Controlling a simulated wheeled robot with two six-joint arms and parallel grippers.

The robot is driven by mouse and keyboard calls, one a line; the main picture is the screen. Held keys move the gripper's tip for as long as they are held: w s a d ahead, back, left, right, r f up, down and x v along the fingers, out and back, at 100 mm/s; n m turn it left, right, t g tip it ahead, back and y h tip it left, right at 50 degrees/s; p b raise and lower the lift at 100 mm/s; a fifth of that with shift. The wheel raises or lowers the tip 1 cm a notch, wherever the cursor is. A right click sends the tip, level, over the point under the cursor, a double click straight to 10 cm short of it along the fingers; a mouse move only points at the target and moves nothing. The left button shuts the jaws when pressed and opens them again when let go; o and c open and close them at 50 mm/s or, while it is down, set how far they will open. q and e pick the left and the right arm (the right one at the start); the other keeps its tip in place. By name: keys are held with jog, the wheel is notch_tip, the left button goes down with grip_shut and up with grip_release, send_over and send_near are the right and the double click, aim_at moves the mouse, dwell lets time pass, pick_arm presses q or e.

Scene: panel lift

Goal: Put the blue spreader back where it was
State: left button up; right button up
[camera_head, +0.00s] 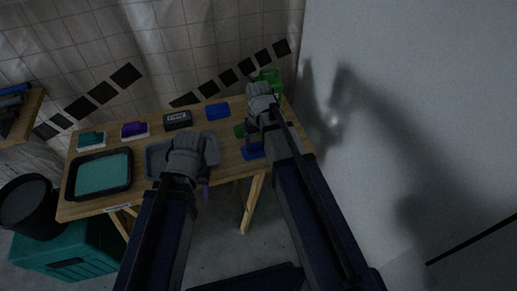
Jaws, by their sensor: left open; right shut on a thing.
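A blue piece (252,151) shows at the table's front right, partly behind my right arm; I cannot tell whether it is the blue spreader. A flat blue block (217,111) lies at the back of the table. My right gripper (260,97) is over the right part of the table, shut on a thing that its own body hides. My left gripper (200,152) is open over the grey tray (153,162) and covers much of it.
The wooden table (79,211) holds a black tray with a teal bottom (103,174), a teal block (91,140), a purple block (134,130) and a black labelled box (177,120). Green things (270,77) stand by my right gripper. A white wall (420,80) rises at the right.

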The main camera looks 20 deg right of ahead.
aim_at(258, 144)
pick_arm(q)
jog(key=shift+f, duration=0.15)
pick_arm(e)
jog(key=shift+f, duration=0.1)
pick_arm(q)
jog(key=shift+f, duration=0.1)
pick_arm(e)
jog(key=shift+f, duration=0.1)
jog(key=shift+f, duration=0.15)
jog(key=o, duration=1.3)
notch_tip(258, 144, up, 13)
jog(key=p, duration=1.2)
pick_arm(q)
notch_tip(258, 144, up, 12)
pick_arm(e)
jog(key=s+a+n+h, duration=0.1)
jog(key=s+a+n, duration=0.2)
jog(key=s+a, duration=0.7)
jog(key=s, duration=0.4)
jog(key=shift+a+f, duration=0.2)
jog(key=shift+a, duration=0.05)
